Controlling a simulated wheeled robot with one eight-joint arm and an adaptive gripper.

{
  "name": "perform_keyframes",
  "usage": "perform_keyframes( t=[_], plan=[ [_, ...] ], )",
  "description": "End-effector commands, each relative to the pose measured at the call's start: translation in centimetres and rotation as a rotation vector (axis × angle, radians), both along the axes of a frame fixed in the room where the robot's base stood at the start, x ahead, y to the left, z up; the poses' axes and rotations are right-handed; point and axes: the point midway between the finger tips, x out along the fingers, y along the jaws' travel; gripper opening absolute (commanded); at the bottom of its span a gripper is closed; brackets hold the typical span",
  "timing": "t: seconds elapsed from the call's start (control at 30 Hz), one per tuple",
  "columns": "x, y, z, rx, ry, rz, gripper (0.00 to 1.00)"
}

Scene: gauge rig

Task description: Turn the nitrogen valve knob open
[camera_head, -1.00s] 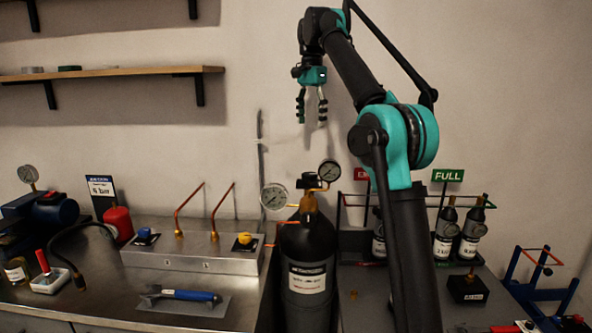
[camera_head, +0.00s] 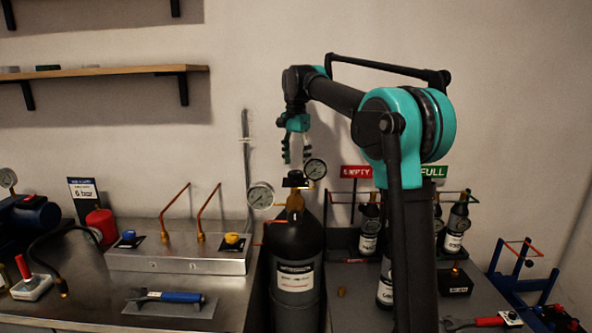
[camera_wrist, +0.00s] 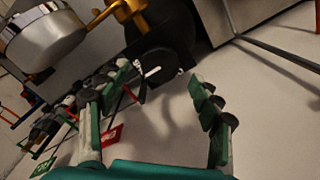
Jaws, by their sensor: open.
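A dark gas cylinder (camera_head: 296,245) with a white label stands at the counter's gap; its label is too small to read. A brass valve (camera_head: 295,201) rises from its top, with a dark knob-like piece (camera_head: 295,180) on it. Two round gauges flank it, a left one (camera_head: 260,195) and a right one (camera_head: 315,169). My gripper (camera_head: 297,160) is open and empty, pointing down just above the dark piece. In the wrist view my gripper (camera_wrist: 161,80) has its fingers spread, with a silver gauge body (camera_wrist: 45,38) and brass fitting (camera_wrist: 124,12) beyond the left finger.
A steel panel (camera_head: 180,261) left of the cylinder carries a blue knob (camera_head: 129,236), a yellow knob (camera_head: 232,240) and copper pipes. A blue-handled wrench (camera_head: 172,297) lies in front. Small bottles stand right under an EMPTY sign (camera_head: 356,172) and a FULL sign (camera_head: 433,172).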

Motion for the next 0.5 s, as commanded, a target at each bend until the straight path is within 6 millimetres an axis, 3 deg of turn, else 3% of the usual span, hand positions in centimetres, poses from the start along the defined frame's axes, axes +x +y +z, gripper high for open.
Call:
perform_keyframes(
  t=[0.2, 0.5],
  plan=[
    [0.0, 0.0, -2.5, 0.0, 0.0, 0.0, 0.65],
    [0.0, 0.0, -3.1, 0.0, 0.0, 0.0, 0.65]
  ],
)
